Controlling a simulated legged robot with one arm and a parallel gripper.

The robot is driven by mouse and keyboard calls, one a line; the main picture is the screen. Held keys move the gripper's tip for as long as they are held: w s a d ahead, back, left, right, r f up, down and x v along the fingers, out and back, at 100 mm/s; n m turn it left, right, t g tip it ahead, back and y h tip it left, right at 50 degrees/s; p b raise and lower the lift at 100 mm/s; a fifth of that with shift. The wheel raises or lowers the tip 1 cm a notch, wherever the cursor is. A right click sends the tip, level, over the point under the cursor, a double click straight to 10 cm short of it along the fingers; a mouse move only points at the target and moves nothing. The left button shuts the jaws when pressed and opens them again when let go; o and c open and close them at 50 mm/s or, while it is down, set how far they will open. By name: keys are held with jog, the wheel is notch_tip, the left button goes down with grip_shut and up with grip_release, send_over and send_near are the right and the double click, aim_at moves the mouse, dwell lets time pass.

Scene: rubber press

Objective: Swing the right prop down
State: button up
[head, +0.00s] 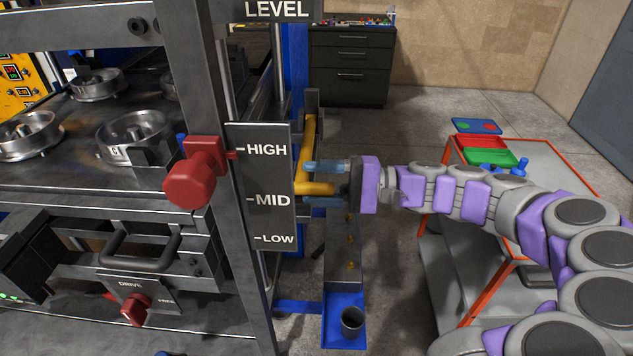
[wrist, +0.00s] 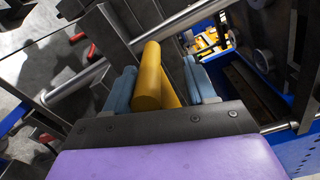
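A yellow bent bar (head: 306,150), which looks like the right prop, stands on the right side of the press, behind the level plate. Its lower end turns to the right as a short yellow grip. My gripper (head: 326,184) reaches in from the right, with one blue finger above this grip and one below. A small gap shows above the grip, so the fingers look open around it. In the wrist view the yellow bar (wrist: 149,78) lies between the blue fingers of my gripper (wrist: 160,88). Whether a finger touches it is hard to tell.
The level plate (head: 264,190) reads HIGH, MID and LOW, with a red knob (head: 190,180) at its left. A blue base (head: 344,330) with a dark cup (head: 352,321) stands below my gripper. An orange-framed cart (head: 540,160) with trays is at the right.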

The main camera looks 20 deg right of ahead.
jog(key=p+v, duration=0.3)
jog(key=v, duration=1.4)
jog(key=shift+d+f, duration=0.1)
jog(key=s+a+f+n+g+h, duration=0.1)
jog(key=s+a+n+g+h, duration=0.25)
jog(key=a, duration=0.85)
jog(key=s+a+f+n+g+h, duration=0.1)
jog(key=s+a+n+g+h, duration=0.3)
jog(key=a, duration=0.7)
jog(key=s+d+f+h, duration=0.2)
jog(key=s+f+h, duration=0.2)
jog(key=s, duration=0.2)
jog(key=s+d+f+g+h, duration=0.1)
jog(key=s+d+f+h, duration=0.1)
jog(key=s+f+h, duration=0.2)
jog(key=s+h, duration=0.1)
jog(key=s, duration=0.2)
jog(key=shift+s+n, duration=0.3)
jog(key=shift+n, duration=0.05)
